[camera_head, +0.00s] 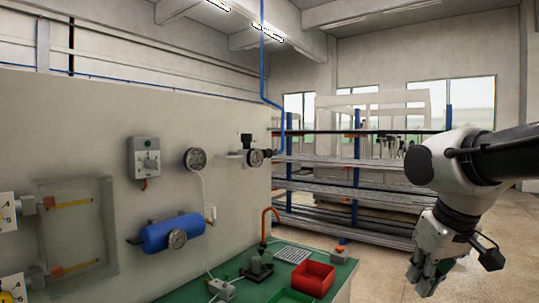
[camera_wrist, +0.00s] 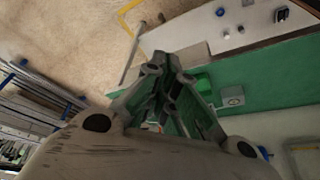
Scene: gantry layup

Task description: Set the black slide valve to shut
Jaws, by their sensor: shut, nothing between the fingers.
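My gripper (camera_head: 424,278) hangs at the right of the head view, out over the floor and apart from the wall and the bench. In the wrist view, its fingers (camera_wrist: 160,62) come together at their tips with nothing seen between them. I cannot say for sure which fitting is the black slide valve. A small dark fitting (camera_head: 247,141) sits on the pipework near the right end of the wall panel, beside a round gauge. A dark grey device (camera_head: 258,267) stands on the green bench. Neither shows clearly enough to read its setting.
The green bench (camera_head: 190,293) carries a red bin (camera_head: 314,278) and a grey perforated plate (camera_head: 293,254). A blue tank (camera_head: 172,233), a gauge (camera_head: 195,159) and a grey control box (camera_head: 145,157) are on the wall. Long racks (camera_head: 350,193) stand behind. The floor around my gripper looks clear.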

